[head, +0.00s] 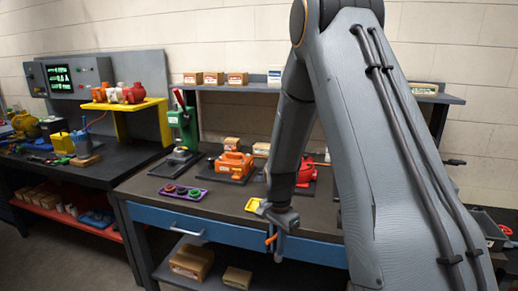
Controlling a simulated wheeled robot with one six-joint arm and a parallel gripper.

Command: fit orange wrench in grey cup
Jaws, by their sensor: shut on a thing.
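My gripper (277,248) hangs at the front edge of the dark workbench, pointing down in front of the blue drawer. It is shut on an orange piece, the orange wrench (271,239), of which only a small end shows to the left of the fingers. The rest of the wrench is hidden by the gripper or too small to make out. I cannot make out a grey cup in this view; my arm covers much of the right side of the bench.
Cardboard boxes (192,261) lie on the shelf below.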

